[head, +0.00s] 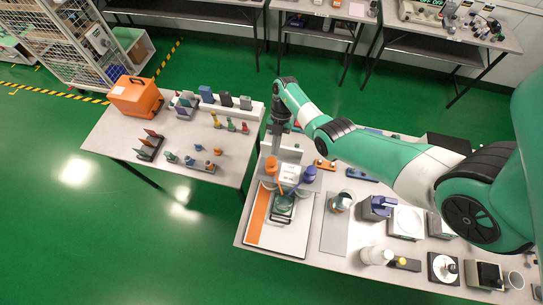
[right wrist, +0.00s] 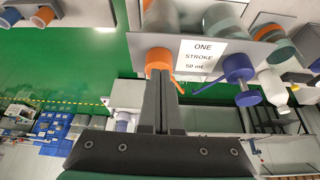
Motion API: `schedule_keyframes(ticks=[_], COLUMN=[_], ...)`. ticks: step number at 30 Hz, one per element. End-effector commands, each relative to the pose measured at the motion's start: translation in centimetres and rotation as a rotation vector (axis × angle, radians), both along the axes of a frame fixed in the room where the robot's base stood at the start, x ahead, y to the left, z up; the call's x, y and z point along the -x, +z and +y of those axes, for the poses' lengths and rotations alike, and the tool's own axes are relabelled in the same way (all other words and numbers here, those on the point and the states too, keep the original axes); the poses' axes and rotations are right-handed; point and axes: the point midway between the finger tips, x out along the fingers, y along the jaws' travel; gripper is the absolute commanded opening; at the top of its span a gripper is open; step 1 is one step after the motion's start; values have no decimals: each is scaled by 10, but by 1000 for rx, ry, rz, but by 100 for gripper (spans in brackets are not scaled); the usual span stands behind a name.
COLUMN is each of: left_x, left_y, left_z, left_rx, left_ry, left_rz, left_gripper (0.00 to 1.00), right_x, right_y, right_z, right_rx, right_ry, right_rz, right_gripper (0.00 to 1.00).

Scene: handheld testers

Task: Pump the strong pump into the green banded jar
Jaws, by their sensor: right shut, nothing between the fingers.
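Two pumps stand side by side on the right-hand bench: one with an orange head (head: 271,164) and one with a blue head (head: 309,173). A white card (right wrist: 205,55) between them reads "ONE STROKE 50 mL". In the right wrist view the orange head (right wrist: 158,60) is just beyond my right gripper (right wrist: 165,78), whose fingers are shut and empty; contact is unclear. In the head view my right gripper (head: 276,148) points down by the orange head. A greenish jar (head: 284,204) stands in front of the pumps; its band is too small to tell. My left gripper is out of view.
An orange-edged board (head: 257,218) lies under the jar area. Another jar (head: 341,201) stands on a grey mat to the right. A white bottle (head: 376,256) and several testers fill the bench's right side. A second table with an orange case (head: 136,97) is at left.

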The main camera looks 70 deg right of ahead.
Motion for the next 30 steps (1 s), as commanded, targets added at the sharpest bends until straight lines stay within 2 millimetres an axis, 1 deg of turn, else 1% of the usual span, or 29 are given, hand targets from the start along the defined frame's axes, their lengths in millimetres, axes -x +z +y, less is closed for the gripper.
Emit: schedule_keyframes(ticks=[5,8,18,21,25,30], left_x=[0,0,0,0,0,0], left_y=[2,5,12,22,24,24], left_z=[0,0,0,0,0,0], left_rx=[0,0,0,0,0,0], left_ry=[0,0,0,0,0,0], left_rz=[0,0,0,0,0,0], left_gripper=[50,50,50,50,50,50], right_x=[-1,-2,-3,-3,-3,-3], right_y=[5,17,81,97,105,105], right_z=[-2,-7,-39,-45,-49,-50], right_rx=[1,2,2,1,0,-1], right_ry=[-1,-1,-1,-1,0,0], right_rz=[-2,-4,-3,-1,0,0], right_gripper=[0,0,0,0,0,0])
